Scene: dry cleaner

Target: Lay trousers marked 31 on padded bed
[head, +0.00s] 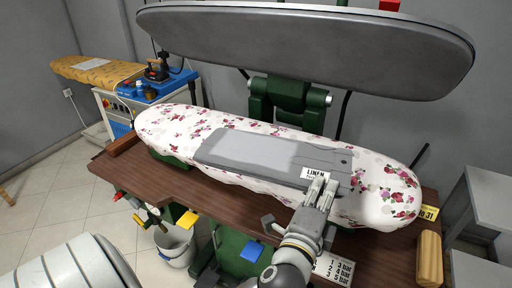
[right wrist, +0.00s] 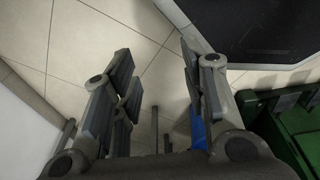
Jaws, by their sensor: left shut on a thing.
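Folded grey trousers (head: 250,153) lie flat along the padded bed (head: 170,128), which has a white cover with red and pink flowers. A white tag reading LINEN sits at the trousers' near right edge. A yellow tag (head: 428,212) reading 31 is at the bed's right end. My left gripper (head: 318,184) is shut on the trousers' near right edge, beside the tag; its fingertips partly hide the cloth there. My right gripper (right wrist: 155,75) shows only in the right wrist view, open and empty above the tiled floor.
The raised grey press head (head: 300,45) hangs above and behind the bed. A white bucket (head: 176,246) is on the floor. An iron (head: 157,70) stands on the cart at left.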

